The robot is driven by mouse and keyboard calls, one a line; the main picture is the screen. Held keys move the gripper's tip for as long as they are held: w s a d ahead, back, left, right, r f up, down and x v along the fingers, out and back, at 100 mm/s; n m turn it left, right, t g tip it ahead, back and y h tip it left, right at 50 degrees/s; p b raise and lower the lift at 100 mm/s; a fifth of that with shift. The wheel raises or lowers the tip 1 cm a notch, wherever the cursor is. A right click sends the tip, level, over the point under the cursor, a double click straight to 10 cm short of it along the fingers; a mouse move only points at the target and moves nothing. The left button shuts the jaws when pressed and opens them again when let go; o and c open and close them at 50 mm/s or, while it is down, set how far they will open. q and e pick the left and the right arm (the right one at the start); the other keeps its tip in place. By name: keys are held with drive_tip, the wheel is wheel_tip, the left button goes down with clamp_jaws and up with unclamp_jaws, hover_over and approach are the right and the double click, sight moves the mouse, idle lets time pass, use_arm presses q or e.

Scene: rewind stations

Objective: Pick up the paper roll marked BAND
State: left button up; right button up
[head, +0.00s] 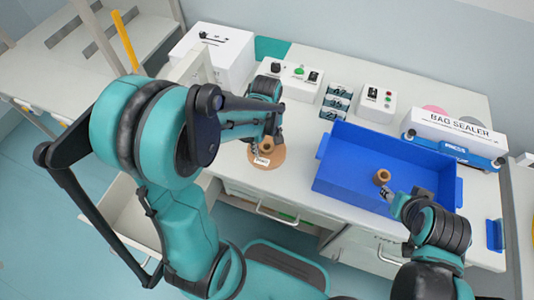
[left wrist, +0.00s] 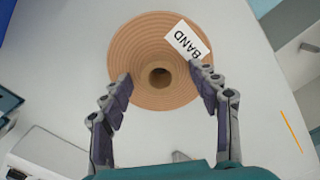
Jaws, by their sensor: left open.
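The paper roll marked BAND (head: 268,160) is a flat tan disc of wound rings with a raised round core. It lies flat on the white worktop, and a white label reading BAND shows on it in the left wrist view (left wrist: 150,35). My left gripper (head: 267,137) is over the roll, open, and partly hides it in the head view. In the left wrist view its fingers (left wrist: 162,84) are on either side of the core, apart from it. My right gripper (head: 388,193) is at the blue tray, beside a small brown core; its opening is unclear.
The blue tray (head: 330,187) stands right of the roll and holds the small brown core (head: 382,177). Behind are button boxes (head: 375,103), stacked dark blocks (head: 335,101) and a white box (head: 222,55). The bag sealer (head: 452,130) is at right. An open drawer (head: 128,215) is below left.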

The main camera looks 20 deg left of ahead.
use_arm(q)
drive_tip(key=shift+s+f, duration=0.1)
drive_tip(key=shift+f, duration=0.05)
drive_tip(key=c, duration=1.4)
